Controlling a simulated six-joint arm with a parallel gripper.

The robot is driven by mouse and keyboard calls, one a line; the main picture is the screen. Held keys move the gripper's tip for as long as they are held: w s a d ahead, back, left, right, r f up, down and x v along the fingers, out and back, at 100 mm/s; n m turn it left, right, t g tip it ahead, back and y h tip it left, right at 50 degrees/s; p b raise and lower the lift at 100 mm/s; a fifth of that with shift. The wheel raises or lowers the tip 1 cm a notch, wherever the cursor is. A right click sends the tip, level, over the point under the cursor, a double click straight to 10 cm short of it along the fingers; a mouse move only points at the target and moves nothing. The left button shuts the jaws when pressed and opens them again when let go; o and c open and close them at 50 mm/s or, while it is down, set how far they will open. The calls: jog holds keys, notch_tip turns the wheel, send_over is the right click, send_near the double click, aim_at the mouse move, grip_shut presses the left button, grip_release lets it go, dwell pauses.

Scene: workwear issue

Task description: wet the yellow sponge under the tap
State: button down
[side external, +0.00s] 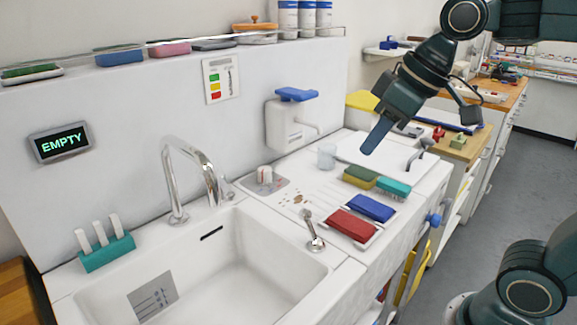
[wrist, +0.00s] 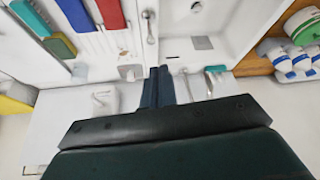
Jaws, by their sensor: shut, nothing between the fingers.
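The yellow sponge (side external: 358,181), with a dark green top layer, lies on the counter right of the sink, beside a teal piece (side external: 394,188). In the wrist view the sponge (wrist: 60,46) is at upper left. The chrome tap (side external: 195,172) arches over the white sink basin (side external: 235,265); no water shows from it. My gripper (side external: 372,146) is shut and empty, raised in the air over the back of the counter, apart from the sponge. Its fingers (wrist: 163,76) point away from the sponge in the wrist view.
Red (side external: 352,225) and blue (side external: 371,208) blocks sit in holders in front of the sponge. A clear glass (side external: 326,156) and a wall dispenser (side external: 292,122) stand behind. A chrome lever (side external: 313,230) rises at the basin edge. A wall display (side external: 61,142) reads EMPTY.

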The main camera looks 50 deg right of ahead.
jog(key=w+a+r+n+y, duration=0.1)
jog(key=w+a+r, duration=0.1)
jog(key=w, duration=0.3)
jog(key=w+a+r+n, duration=0.1)
jog(key=w+a+n, duration=0.1)
jog(key=w, duration=0.3)
jog(key=n+g+y, duration=0.1)
jog(key=n+g, duration=0.3)
jog(key=n, duration=0.4)
send_over(224, 185)
jog(key=s+a, duration=0.1)
jog(key=a, duration=0.2)
notch_tip(224, 185, down, 14)
jog(key=shift+d, duration=0.1)
jog(key=shift+f, duration=0.2)
jog(key=x, duration=1)
jog(key=shift+s+d+r, duration=0.15)
jog(key=shift+s+d, duration=0.05)
jog(key=shift+d, duration=0.4)
jog(key=shift+s+d+r, duration=0.15)
jog(key=shift+d+r, duration=0.05)
jog(key=shift+d, duration=0.45)
jog(key=shift+s+d+r, duration=0.15)
jog(key=shift+s+d, duration=0.05)
jog(key=shift+d, duration=0.4)
